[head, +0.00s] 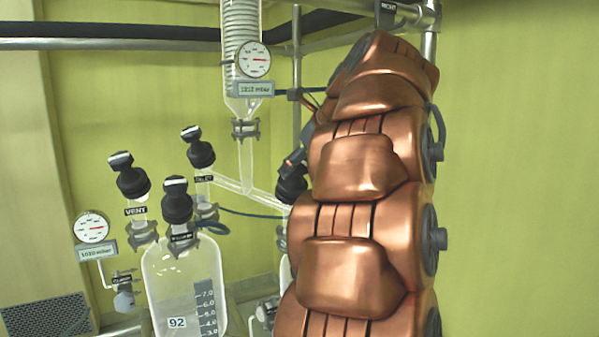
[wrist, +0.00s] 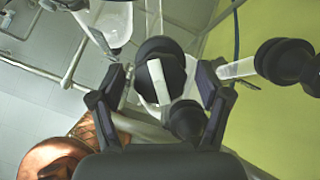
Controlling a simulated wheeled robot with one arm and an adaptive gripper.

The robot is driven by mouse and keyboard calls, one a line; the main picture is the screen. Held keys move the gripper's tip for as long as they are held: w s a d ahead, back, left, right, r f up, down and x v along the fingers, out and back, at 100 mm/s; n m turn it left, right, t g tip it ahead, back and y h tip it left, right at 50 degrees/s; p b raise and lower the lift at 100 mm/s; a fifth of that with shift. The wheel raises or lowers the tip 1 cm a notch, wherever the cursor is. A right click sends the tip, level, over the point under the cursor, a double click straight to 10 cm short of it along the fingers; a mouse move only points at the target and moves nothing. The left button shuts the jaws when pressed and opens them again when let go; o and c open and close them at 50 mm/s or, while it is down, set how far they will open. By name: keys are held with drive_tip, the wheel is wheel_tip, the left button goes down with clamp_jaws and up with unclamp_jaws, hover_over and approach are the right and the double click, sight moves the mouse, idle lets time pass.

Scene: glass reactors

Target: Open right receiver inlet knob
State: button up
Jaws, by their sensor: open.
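In the wrist view, a round black knob with a white bar across its top (wrist: 174,76) lies between the two fingers of my gripper (wrist: 161,88). The gripper is open, with a finger on each side and visible gaps to the knob. No label on this knob can be read. In the head view, a black knob (head: 291,186) shows beside my copper arm, which hides most of the right receiver. My gripper is mostly hidden behind the arm there.
A second black knob (wrist: 187,118) sits close below the gripped area, and another (wrist: 287,62) lies at right. In the head view, a glass vessel marked 92 (head: 185,270) stands left with several black knobs above it. A glass condenser (head: 242,60) with a gauge (head: 254,60) hangs behind.

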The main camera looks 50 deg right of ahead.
drive_tip(key=shift+f+m+b, duration=0.2)
drive_tip(key=shift+m+b, duration=0.3)
drive_tip(key=shift+b, duration=0.6)
